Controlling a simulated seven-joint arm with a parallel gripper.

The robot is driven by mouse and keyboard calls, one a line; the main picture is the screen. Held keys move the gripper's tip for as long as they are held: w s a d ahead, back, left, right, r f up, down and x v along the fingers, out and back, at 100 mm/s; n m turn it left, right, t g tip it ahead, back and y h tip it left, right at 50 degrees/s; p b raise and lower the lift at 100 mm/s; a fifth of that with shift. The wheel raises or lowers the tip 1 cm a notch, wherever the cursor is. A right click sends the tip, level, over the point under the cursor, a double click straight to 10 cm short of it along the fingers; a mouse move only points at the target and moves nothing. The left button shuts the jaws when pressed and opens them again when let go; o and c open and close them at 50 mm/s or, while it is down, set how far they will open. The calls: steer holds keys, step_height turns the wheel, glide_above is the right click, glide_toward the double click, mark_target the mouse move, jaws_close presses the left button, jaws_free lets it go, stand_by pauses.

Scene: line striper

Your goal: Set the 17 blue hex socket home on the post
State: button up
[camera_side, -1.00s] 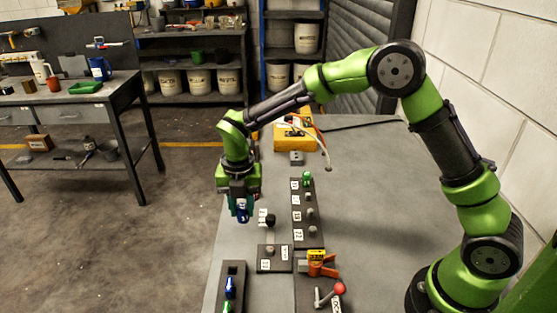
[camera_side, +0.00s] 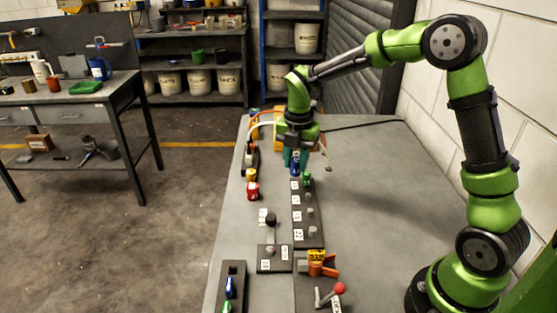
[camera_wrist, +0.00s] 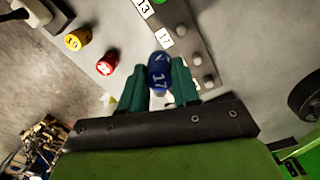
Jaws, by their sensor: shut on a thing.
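My gripper (camera_side: 295,162) is shut on the blue socket (camera_side: 295,169). In the wrist view my gripper (camera_wrist: 160,85) grips the blue socket (camera_wrist: 158,72), marked 17, between its two green fingers. The dark post rail (camera_side: 316,241) has number labels and grey posts. In the side view the socket appears just behind the rail's far end; its height is hard to judge. The 17 label (camera_wrist: 165,38) and its bare post (camera_wrist: 181,33) show ahead of the socket. The socket is apart from that post. A green socket (camera_side: 308,180) sits on the 13 post.
A yellow socket (camera_side: 251,174) and a red socket (camera_side: 253,191) stand left of the rail. A black-knobbed lever (camera_side: 270,220), an orange clamp (camera_side: 323,265) and a red-knobbed lever (camera_side: 338,289) are nearer. The table right of the rail is clear.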

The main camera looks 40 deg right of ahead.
steer(key=s+d+m, duration=0.1)
steer(key=s+d, duration=0.1)
steer(key=d, duration=0.1)
glide_above(308, 194)
steer(key=shift+d+f, duration=0.1)
steer(key=shift+f, duration=2.6)
steer(key=shift+f, duration=1.7)
steer(key=o, duration=1.4)
steer(key=shift+c, duration=0.2)
steer(key=shift+r, duration=3.5)
steer(key=shift+m, duration=0.3)
